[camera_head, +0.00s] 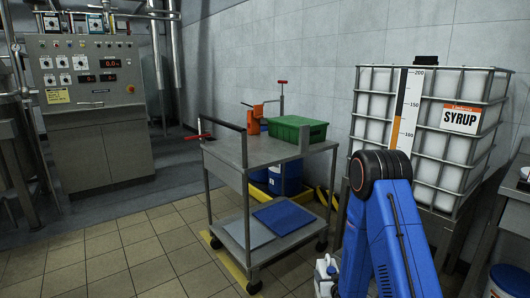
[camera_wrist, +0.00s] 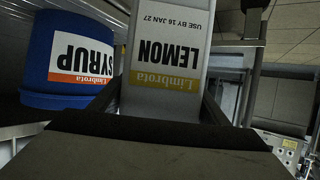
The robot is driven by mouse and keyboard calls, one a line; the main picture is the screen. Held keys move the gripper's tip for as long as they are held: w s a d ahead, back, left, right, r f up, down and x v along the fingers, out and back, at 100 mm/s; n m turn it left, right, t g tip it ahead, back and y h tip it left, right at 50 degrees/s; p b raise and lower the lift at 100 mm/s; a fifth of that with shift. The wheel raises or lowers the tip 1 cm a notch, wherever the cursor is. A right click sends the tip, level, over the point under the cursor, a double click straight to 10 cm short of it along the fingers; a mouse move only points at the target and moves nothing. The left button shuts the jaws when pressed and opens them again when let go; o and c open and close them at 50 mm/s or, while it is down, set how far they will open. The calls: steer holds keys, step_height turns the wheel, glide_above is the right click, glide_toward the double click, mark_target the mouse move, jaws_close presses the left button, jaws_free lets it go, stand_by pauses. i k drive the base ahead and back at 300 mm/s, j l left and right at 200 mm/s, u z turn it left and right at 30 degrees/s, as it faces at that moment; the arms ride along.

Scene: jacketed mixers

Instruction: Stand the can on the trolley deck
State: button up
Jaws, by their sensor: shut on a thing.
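The can (camera_wrist: 163,55) fills the middle of the wrist view, with a white and yellow label that reads LEMON, Limbrota, upside down in the picture. My gripper (camera_wrist: 160,92) is shut on it, one finger along each side. The can's far end runs out of the picture. The trolley (camera_head: 230,178) stands in the middle of the head view; its grey top deck (camera_head: 250,152) has bare room at the left and front. A small white item (camera_head: 325,270) shows low beside my arm in the head view; I cannot tell whether it is the can.
A green crate (camera_head: 290,134) sits on the deck's back right part. An orange piece (camera_head: 254,120) with a red-topped lever stands behind the deck. A SYRUP tank (camera_head: 450,140) stands right of the trolley. A blue SYRUP drum (camera_wrist: 45,72) shows left in the wrist view.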

mark_target(252, 148)
steer(key=i+j+u, duration=0.1)
steer(key=i, duration=0.35)
steer(key=i+j+u, duration=0.1)
steer(key=i+j, duration=0.15)
steer(key=i, duration=0.15)
steer(key=i+j+z, duration=0.4)
steer(key=i+j, duration=0.2)
steer(key=i, duration=0.05)
